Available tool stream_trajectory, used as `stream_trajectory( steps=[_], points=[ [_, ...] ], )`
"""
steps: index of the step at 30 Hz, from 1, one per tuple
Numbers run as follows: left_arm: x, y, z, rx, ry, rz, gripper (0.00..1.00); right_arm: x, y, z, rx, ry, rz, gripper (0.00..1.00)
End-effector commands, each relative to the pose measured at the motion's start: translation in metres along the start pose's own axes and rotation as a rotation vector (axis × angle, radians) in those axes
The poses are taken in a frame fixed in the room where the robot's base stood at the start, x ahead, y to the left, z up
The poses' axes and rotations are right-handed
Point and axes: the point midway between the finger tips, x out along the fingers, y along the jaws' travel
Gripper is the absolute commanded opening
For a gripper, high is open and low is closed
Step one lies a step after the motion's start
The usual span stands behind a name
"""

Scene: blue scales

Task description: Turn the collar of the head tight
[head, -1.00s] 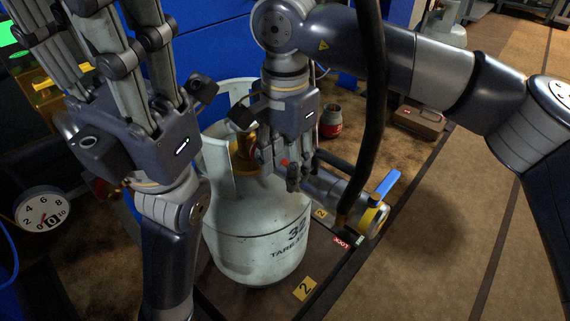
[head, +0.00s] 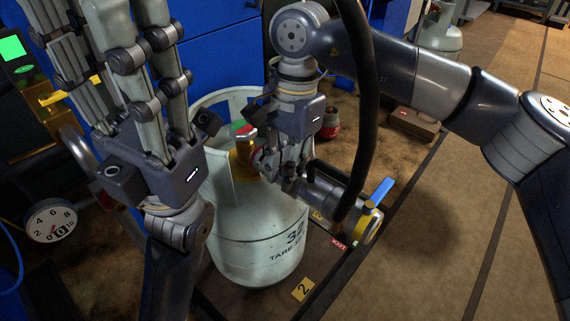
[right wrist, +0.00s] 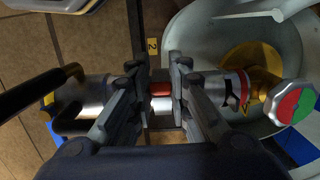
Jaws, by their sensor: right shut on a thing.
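A pale grey gas cylinder (head: 255,250) marked 32 stands upright on the scale. Its brass valve (head: 243,160) has a red and green handwheel (right wrist: 295,105). The silver filling head (head: 330,197), with a blue lever (head: 380,191), lies sideways at the valve's right. My right gripper (head: 290,185) is shut on the head's collar (right wrist: 160,96), a red and white band between its fingers in the right wrist view. The fingers hide most of the collar, so I cannot tell how tight it is. My left gripper (head: 85,30) points upward at the left, fingertips cut off.
A black hose (head: 371,110) hangs down to the head. The scale's round dial (head: 50,221) is at the lower left. A small red canister (head: 330,127) and a brown box (head: 415,122) stand behind. The floor at the right is clear.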

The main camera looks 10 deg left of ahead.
Motion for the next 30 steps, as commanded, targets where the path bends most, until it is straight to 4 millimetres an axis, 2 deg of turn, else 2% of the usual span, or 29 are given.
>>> stream_trajectory(
  steps=[4,5,7,8,20,23,30],
  points=[
    [0.000,0.000,0.000,0.000,0.001,0.001,0.40,0.000,0.000,0.000,0.000,0.001,-0.001,0.00],
    [0.000,0.000,0.000,0.000,0.001,0.001,0.40,0.000,0.000,0.000,0.000,0.001,-0.001,0.19],
    [0.000,0.000,0.000,0.000,0.001,0.001,0.40,0.000,0.000,0.000,0.000,0.001,-0.001,0.35],
    [0.000,0.000,0.000,0.000,0.001,0.001,0.40,0.000,0.000,0.000,0.000,0.001,-0.001,0.38],
    [0.000,0.000,0.000,0.000,0.001,0.002,0.40,-0.005,-0.001,0.000,0.000,0.002,-0.002,0.38],
    [0.000,0.000,0.000,0.000,0.001,0.002,0.40,-0.019,-0.001,0.000,0.001,0.002,-0.003,0.38],
    [0.000,0.000,0.000,0.000,0.001,0.001,0.40,-0.070,-0.001,0.000,0.001,0.003,-0.004,0.38]
  ],
)
